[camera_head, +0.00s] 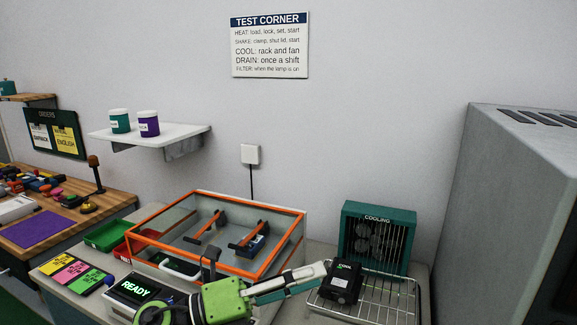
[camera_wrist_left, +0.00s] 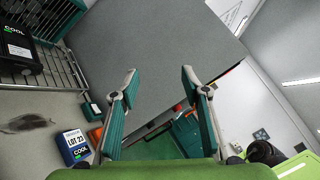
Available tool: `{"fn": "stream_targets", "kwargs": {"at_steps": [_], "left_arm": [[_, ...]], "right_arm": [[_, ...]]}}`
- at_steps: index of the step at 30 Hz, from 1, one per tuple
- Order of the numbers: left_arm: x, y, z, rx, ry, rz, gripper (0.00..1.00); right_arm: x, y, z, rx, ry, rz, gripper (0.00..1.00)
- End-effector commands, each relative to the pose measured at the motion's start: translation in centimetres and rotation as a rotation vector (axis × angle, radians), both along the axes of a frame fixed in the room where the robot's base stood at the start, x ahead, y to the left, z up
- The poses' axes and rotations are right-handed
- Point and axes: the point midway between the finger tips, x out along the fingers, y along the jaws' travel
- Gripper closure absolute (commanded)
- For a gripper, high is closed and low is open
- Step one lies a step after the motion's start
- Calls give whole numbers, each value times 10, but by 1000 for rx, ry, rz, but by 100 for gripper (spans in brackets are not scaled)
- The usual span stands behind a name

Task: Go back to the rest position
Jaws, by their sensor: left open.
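My left gripper (camera_head: 322,277) reaches in from the bottom of the head view, its fingers pointing right. In the left wrist view its two teal fingers (camera_wrist_left: 158,73) are spread apart with nothing between them. A black device labelled COOL (camera_head: 341,283) sits on the wire rack (camera_head: 385,298) before the teal cooling fan. In the head view the fingertips overlap its left edge. The left wrist view shows the black device (camera_wrist_left: 16,50) at the upper left, clear of the fingers. My right gripper is not in view.
An orange-framed clear box (camera_head: 285,262) stands behind my left arm, near a READY display (camera_head: 140,288). The teal cooling unit (camera_head: 379,238) is behind the rack. A large grey cabinet (camera_head: 500,200) stands at the right. A blue LOT 23 box (camera_wrist_left: 73,146) shows in the wrist view.

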Motion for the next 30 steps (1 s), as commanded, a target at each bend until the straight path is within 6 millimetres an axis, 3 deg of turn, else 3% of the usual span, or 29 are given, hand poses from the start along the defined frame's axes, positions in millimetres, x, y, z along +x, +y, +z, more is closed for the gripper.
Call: {"fn": "stream_targets", "kwargs": {"at_steps": [3, 7, 11, 14, 17, 21, 24, 30], "left_arm": [[16, 21, 26, -298, 179, 163, 58], [41, 70, 23, -580, 412, 371, 58], [55, 129, -20, -813, 681, 602, 58], [50, 172, -74, -957, 907, 791, 58], [26, 206, -139, -1062, 1142, 986, 58], [-32, 234, -224, -1140, 1451, 1241, 58], [-81, 242, -269, -1157, 1642, 1394, 58], [-166, 242, -319, -1127, 1915, 1614, 58]], "right_arm": [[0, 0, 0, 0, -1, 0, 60], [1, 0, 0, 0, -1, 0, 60], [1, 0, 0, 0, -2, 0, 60], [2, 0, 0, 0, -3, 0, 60], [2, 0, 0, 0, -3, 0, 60], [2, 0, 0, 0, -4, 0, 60], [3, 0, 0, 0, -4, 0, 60], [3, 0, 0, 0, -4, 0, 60]]}}
